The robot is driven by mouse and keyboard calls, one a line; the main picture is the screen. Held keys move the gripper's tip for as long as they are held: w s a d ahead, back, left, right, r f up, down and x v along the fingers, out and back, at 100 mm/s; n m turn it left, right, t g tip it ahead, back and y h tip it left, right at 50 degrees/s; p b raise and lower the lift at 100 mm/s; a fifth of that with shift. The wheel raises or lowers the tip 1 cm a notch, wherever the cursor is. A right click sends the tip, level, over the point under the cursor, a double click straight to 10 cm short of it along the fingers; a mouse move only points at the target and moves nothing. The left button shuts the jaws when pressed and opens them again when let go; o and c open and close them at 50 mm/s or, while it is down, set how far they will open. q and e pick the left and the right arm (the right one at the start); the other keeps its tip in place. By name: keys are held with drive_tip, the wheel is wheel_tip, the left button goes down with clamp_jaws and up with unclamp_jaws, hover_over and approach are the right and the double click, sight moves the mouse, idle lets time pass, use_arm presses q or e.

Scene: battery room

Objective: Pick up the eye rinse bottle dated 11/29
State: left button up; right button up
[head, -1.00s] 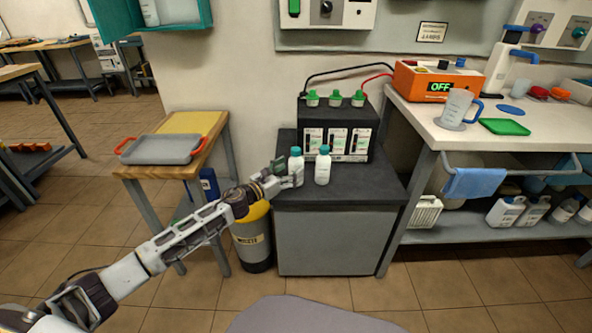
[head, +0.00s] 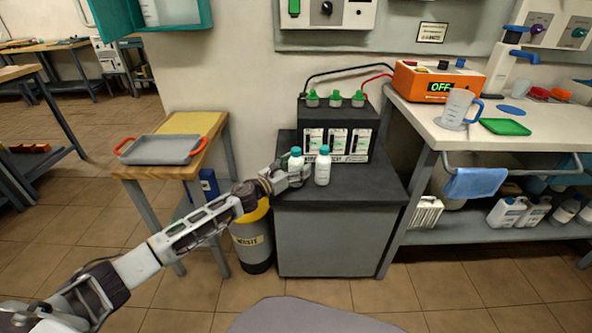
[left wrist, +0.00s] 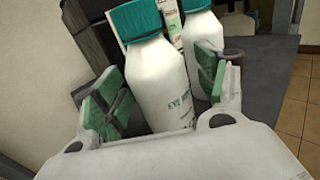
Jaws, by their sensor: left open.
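Two white bottles with teal caps stand upright on the dark cabinet top, the left bottle (head: 296,158) and the right bottle (head: 323,167). My left gripper (head: 295,172) is open at the left bottle. In the left wrist view the left bottle (left wrist: 160,85) stands between the green-padded fingers of my left gripper (left wrist: 160,95), with part of an "EYE" label showing. The right bottle (left wrist: 202,40) is just behind it to the right, near the right finger. No date is readable on either bottle. My right gripper is not in view.
A black battery unit (head: 311,115) with green caps stands right behind the bottles on the cabinet (head: 330,240). A grey tray (head: 160,149) lies on a wooden table to the left.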

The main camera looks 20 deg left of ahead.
sight(296, 149)
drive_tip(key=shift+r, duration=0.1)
use_arm(q)
drive_tip(key=c, duration=1.3)
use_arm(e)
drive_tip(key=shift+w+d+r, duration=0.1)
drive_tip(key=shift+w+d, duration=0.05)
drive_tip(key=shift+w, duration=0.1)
use_arm(q)
drive_tip(key=shift+r, duration=0.1)
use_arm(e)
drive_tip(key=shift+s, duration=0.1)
use_arm(q)
drive_tip(key=shift+r, duration=0.15)
drive_tip(key=shift+r+p, duration=0.4)
drive_tip(key=shift+r, duration=0.1)
wheel_tip(296, 149, up, 6)
drive_tip(key=p, duration=0.3)
drive_tip(key=shift+r, duration=0.25)
drive_tip(key=shift+r+p, duration=0.75)
drive_tip(key=shift+r, duration=0.25)
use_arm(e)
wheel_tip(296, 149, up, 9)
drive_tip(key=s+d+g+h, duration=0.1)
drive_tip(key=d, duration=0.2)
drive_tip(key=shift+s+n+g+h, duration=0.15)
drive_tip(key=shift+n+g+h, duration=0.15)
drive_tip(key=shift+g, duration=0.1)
